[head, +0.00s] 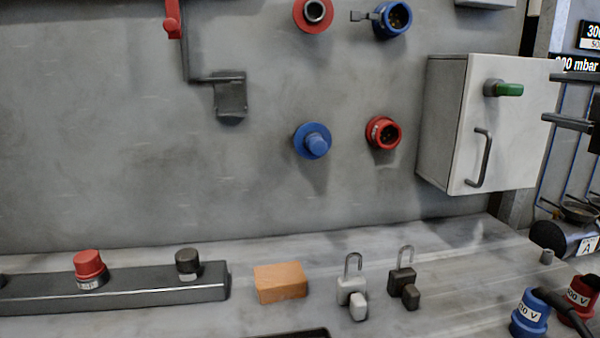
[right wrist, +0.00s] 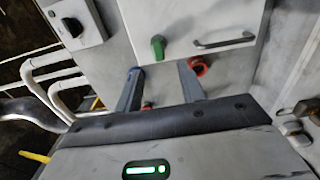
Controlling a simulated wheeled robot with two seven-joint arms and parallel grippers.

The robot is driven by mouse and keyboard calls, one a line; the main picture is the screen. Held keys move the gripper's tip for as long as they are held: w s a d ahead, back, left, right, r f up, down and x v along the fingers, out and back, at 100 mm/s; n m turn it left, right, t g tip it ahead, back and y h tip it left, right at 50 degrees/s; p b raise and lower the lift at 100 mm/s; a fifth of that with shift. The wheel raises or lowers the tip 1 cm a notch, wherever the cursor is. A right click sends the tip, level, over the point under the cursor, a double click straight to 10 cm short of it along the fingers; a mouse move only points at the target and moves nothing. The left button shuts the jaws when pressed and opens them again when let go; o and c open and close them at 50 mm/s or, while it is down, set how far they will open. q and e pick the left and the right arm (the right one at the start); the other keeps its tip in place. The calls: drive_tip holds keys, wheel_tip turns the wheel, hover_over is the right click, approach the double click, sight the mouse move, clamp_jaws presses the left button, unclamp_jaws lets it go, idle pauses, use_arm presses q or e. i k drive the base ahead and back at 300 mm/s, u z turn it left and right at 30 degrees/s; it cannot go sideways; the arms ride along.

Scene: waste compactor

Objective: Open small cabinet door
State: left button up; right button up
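The small white cabinet (head: 445,125) is mounted on the grey wall at the right of the head view. Its door (head: 515,135) appears shut. A green latch knob (head: 508,89), its lever pointing sideways, sits near the door's top. A grey bar handle (head: 483,158) is below it. The right wrist view also shows the door (right wrist: 190,15), green knob (right wrist: 158,48) and handle (right wrist: 225,41). My right gripper (head: 548,98) is to the right of the knob, with its fingers apart and nothing between them. The right wrist view shows both fingers (right wrist: 160,70) spread. My left gripper is out of view.
Blue (head: 312,141) and red (head: 384,132) sockets stick out of the wall left of the cabinet. On the ledge below are padlocks (head: 351,288), an orange block (head: 281,282) and blue (head: 529,314) and red (head: 580,295) plugs.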

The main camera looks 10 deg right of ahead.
sight(501, 144)
drive_tip(key=k, duration=0.95)
